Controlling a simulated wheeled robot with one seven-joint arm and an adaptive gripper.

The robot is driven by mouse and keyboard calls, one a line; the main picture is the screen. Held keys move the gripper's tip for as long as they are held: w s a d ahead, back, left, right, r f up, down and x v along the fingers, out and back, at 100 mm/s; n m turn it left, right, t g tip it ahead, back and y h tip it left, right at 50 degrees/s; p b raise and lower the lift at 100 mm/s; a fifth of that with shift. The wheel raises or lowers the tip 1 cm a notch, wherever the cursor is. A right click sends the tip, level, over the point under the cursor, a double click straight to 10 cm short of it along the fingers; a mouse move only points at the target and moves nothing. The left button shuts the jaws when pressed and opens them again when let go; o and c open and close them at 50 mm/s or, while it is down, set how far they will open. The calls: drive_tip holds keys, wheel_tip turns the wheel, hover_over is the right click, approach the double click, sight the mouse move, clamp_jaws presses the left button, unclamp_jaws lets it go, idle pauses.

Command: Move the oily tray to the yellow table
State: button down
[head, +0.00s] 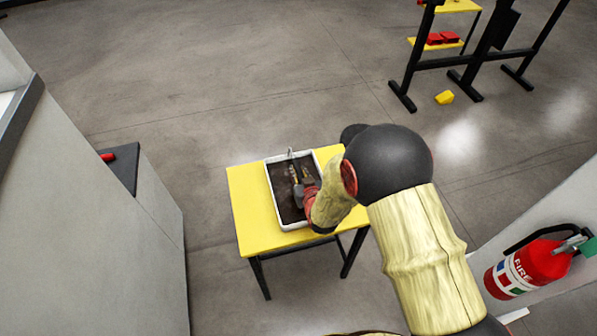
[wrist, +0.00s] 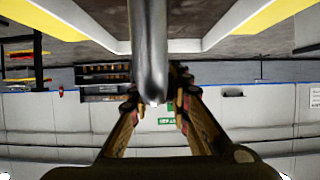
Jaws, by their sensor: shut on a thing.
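The oily tray (head: 271,196) is white-rimmed with a dark, dirty inside. In the head view it is over the right part of the yellow table (head: 247,215); I cannot tell whether it rests on the top or hangs just above it. My gripper (head: 299,186) is over the tray, coming from the right. In the wrist view my gripper (wrist: 156,103) is shut on the tray's grey metal handle (wrist: 148,50). The tray's white edge (wrist: 95,38) and yellow tabletop (wrist: 45,18) show beyond. My forearm and hand hide the tray's right side.
A grey cabinet or wall (head: 75,220) stands close on the left. A fire extinguisher (head: 527,268) hangs on the right wall. A black stand with yellow shelves (head: 437,43) is at the back right, with a yellow block (head: 444,97) on the floor. Floor behind the table is clear.

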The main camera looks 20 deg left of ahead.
drive_tip(key=shift+f, duration=0.15)
idle(0.5)
drive_tip(key=c, duration=1.6)
unclamp_jaws()
drive_tip(key=shift+o, duration=0.9)
drive_tip(key=shift+f, duration=0.1)
drive_tip(key=shift+s, duration=0.1)
drive_tip(key=shift+p+v, duration=0.65)
drive_tip(key=shift+v, duration=2.85)
